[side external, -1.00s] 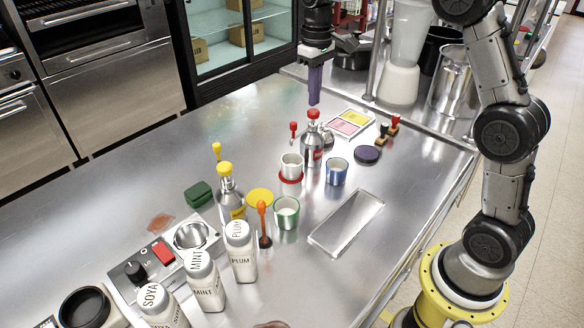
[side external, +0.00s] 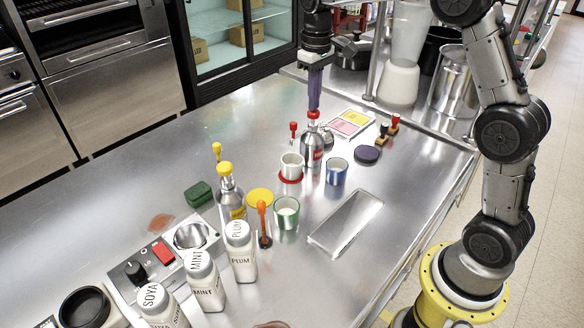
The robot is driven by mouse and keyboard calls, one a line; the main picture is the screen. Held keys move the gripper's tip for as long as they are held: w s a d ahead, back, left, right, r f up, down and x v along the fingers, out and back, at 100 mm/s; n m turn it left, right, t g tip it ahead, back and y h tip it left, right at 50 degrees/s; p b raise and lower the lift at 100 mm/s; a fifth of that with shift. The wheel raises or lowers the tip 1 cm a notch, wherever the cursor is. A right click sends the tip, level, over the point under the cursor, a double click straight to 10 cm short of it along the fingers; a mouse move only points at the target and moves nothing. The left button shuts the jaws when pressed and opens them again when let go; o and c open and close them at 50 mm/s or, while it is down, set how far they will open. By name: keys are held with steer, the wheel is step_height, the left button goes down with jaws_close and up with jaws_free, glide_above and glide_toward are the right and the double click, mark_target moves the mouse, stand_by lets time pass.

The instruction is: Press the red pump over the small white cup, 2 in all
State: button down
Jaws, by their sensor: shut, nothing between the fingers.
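The red pump (side external: 313,115) tops a steel bottle (side external: 312,148) with a red label. Its red nozzle (side external: 293,127) reaches out to the left. The small white cup (side external: 291,163) stands below the nozzle on a red coaster (side external: 290,180). My gripper (side external: 314,107) is shut and points down, its purple fingers right at the top of the red pump head. They appear to touch it. Whether the pump is pressed down is hard to tell. The cup's contents are too small to make out.
A blue cup (side external: 336,172) and a dark purple disc (side external: 367,155) stand right of the bottle. A yellow pump bottle (side external: 230,195), a green cup (side external: 286,213) and an orange-handled tool (side external: 263,222) are nearer. An empty metal tray (side external: 346,222) lies at right.

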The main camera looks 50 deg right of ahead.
steer(key=shift+f, duration=1.1)
steer(key=shift+r, duration=1.55)
